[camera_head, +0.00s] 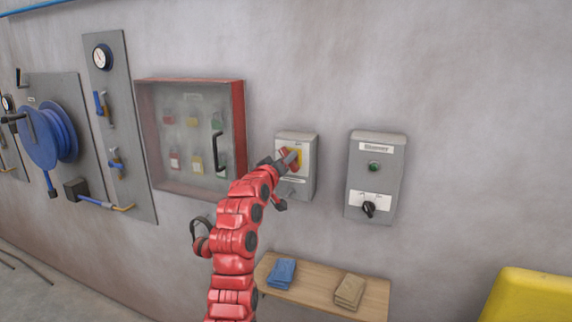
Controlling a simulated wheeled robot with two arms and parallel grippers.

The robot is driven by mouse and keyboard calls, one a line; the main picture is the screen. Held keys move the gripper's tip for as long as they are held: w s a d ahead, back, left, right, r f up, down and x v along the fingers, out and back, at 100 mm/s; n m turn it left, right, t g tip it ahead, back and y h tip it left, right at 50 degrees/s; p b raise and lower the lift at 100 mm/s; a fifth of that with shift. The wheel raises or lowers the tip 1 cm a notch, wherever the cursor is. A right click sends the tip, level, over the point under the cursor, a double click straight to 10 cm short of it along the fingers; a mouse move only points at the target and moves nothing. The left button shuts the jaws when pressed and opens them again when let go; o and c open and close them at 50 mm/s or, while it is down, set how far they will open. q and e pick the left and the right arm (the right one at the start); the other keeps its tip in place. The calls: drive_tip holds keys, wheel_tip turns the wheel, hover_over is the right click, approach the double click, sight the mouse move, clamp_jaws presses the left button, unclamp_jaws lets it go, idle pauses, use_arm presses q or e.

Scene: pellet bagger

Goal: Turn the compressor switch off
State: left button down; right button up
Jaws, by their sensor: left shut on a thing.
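My left gripper (287,161), on a red arm, is at the front of this box and shut on the red handle. The fingers hide part of the handle, so its exact angle is hard to tell.
A grey box (376,200) with a green button and black knob is to the right. A red-framed cabinet (240,100) is to the left, beside a gauge panel (131,150) and blue hose reel (45,135). A wooden shelf (315,284) holding folded cloths is below.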

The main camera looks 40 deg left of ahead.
use_arm(q)
drive_tip(key=shift+s+a+f+n+p, duration=0.1)
drive_tip(key=shift+n+p, duration=1)
drive_tip(key=shift+n, duration=1.55)
drive_tip(key=shift+a+f+n+p, duration=0.1)
drive_tip(key=shift+n+p, duration=1)
drive_tip(key=shift+n, duration=1.55)
drive_tip(key=c, duration=0.7)
unclamp_jaws()
drive_tip(key=shift+f, duration=0.1)
drive_tip(key=shift+s, duration=0.1)
